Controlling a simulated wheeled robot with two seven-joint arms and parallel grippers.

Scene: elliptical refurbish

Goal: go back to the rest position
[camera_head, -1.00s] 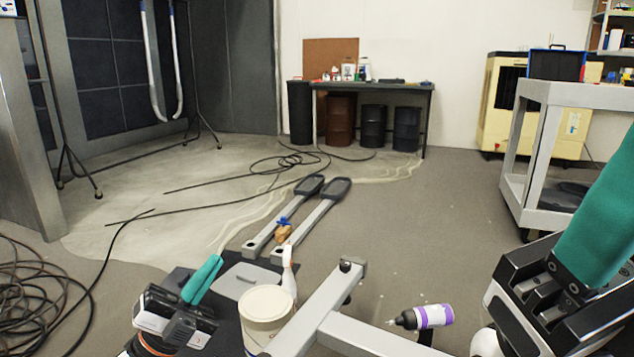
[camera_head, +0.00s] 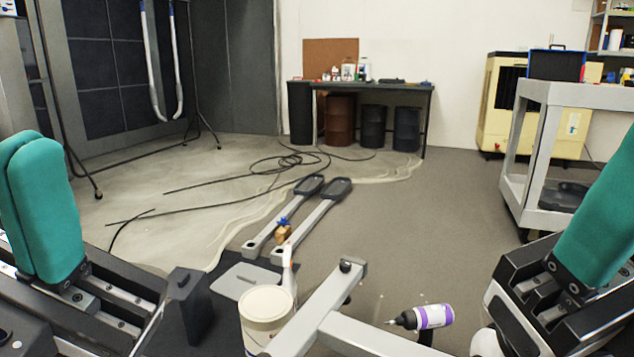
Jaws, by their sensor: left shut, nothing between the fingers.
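My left gripper (camera_head: 28,165) is raised close to the camera at the left edge, its teal fingers pointing up and lying together with nothing between them. My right gripper (camera_head: 598,225) is at the right edge, also with teal showing upward. It is cut off by the frame, so I cannot tell whether it is open or shut. Both grippers are apart from the objects on the work surface.
A white tub (camera_head: 266,318), a spray bottle (camera_head: 288,270) and a purple-labelled bottle (camera_head: 433,317) stand or lie near the grey frame (camera_head: 330,310) at front. A grey cart (camera_head: 590,95) stands right. Black cables (camera_head: 275,165) lie on the floor.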

